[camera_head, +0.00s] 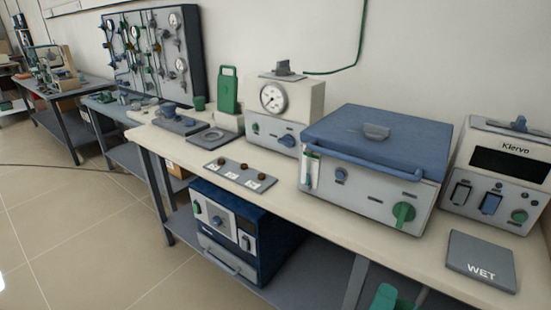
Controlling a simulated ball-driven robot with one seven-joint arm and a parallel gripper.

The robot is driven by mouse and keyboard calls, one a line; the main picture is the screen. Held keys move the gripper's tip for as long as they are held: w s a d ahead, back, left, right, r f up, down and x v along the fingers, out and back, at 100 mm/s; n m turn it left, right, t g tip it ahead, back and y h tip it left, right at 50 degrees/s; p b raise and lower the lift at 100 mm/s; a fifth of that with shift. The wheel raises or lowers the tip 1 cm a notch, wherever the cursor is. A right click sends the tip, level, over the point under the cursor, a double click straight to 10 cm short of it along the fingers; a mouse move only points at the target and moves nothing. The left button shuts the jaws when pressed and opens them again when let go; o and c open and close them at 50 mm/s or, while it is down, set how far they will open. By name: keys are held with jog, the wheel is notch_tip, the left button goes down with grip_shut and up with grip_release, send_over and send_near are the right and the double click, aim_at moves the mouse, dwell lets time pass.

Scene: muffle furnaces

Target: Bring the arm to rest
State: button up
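My gripper is not in view, and I cannot tell where my arm is. The long bench (290,215) in front of me carries a box furnace with a blue lid (375,137) and a green knob. Beside it on the left stands a pale unit with a round dial (283,112). At the right edge stands a pale unit marked "Klervo" (500,170).
A dark pad marked "WET" (481,261) lies at the bench's right. A grey strip with small dark pieces (240,175) lies near the front edge. A green object (390,298) is cut off at the bottom.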

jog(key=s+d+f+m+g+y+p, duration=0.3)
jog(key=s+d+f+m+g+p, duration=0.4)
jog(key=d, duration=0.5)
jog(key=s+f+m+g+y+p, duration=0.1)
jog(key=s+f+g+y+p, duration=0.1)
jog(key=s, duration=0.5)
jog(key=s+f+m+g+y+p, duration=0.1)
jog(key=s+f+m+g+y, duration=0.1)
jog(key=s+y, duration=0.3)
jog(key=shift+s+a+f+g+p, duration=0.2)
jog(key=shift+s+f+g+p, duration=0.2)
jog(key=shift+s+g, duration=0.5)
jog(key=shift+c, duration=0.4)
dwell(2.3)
